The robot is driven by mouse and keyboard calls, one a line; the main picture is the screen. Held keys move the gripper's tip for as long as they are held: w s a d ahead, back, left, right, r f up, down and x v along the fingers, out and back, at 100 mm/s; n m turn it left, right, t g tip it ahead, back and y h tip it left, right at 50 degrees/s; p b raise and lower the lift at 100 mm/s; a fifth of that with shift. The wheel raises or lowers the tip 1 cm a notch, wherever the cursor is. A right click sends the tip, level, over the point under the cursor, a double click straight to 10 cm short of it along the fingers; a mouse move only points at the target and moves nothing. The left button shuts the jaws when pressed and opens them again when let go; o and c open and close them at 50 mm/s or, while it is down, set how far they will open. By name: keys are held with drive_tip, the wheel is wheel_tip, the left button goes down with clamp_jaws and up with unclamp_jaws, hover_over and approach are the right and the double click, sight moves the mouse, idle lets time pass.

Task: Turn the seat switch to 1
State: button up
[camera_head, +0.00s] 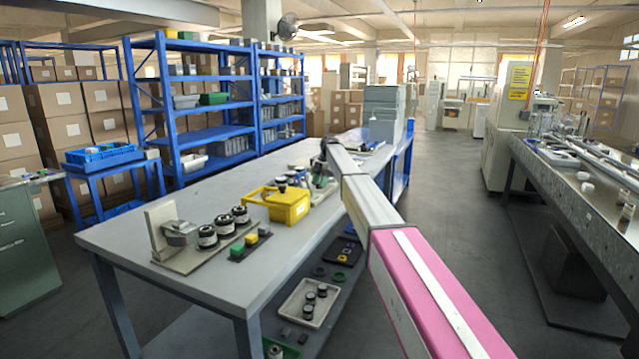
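A fixture plate (190,258) lies at the near left of the grey workbench. Three round black knobs with pale bands stand on it in a row: a near one (207,237), a middle one (224,225) and a far one (240,216). I cannot tell which is the seat switch, nor read any markings or settings. A grey clamp-like part (179,233) stands beside them against an upright beige plate. My arm reaches from the lower right over the bench's right edge. Its far end is small and dark, and my gripper's fingers cannot be made out there. It is well apart from the knobs.
A small block with green and yellow parts (244,246) sits right of the knobs. A yellow box (277,204) stands behind it. A lower shelf holds a white tray (308,304) with black parts. Blue shelving (190,105) stands behind.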

drive_tip(key=shift+w+r, duration=0.1)
drive_tip(key=shift+r, duration=0.05)
drive_tip(key=v, duration=1)
drive_tip(key=shift+r, duration=0.25)
drive_tip(key=shift+d, duration=0.1)
